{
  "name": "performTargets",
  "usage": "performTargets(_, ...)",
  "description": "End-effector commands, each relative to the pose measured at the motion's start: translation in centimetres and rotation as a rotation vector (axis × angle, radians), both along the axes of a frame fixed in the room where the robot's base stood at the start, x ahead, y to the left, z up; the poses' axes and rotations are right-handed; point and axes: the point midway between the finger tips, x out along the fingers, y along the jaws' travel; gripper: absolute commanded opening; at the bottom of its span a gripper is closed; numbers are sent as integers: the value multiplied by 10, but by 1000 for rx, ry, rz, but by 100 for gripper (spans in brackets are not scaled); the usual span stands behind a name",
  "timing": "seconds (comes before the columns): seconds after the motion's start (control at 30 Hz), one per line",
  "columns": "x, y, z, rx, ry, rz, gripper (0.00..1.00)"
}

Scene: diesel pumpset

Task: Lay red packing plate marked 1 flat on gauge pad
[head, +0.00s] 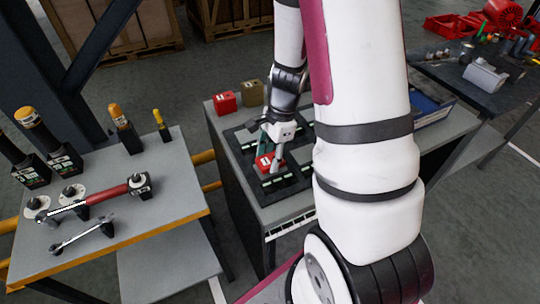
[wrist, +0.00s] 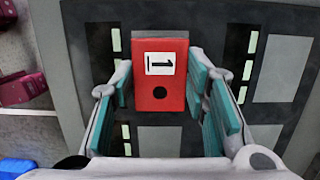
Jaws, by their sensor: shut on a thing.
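The red packing plate marked 1 (wrist: 160,100) is between the teal-padded fingers of my gripper (wrist: 161,82), which is shut on it. Its face with the white label and a dark round hole is toward the wrist camera. In the head view the plate (head: 264,163) is at my gripper (head: 272,158), over the dark board. The dark board (wrist: 216,20) carries grey square pads (wrist: 280,68) and pale green strips. A grey pad shows past the plate's far edge and another nearer the wrist. I cannot tell which is the gauge pad, or whether the plate touches the board.
A red block (head: 225,103) and an olive block (head: 252,93) stand at the bench's back edge. A side table (head: 150,215) at left holds a torque wrench (head: 100,196), a spanner (head: 82,234) and several tools. My arm hides the bench's right middle.

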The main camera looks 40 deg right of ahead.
Motion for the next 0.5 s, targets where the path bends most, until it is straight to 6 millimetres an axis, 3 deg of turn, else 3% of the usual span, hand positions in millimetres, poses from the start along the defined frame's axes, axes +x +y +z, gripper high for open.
performTargets(0.5, 1, 0, -12, 0, -1, 0, 0)
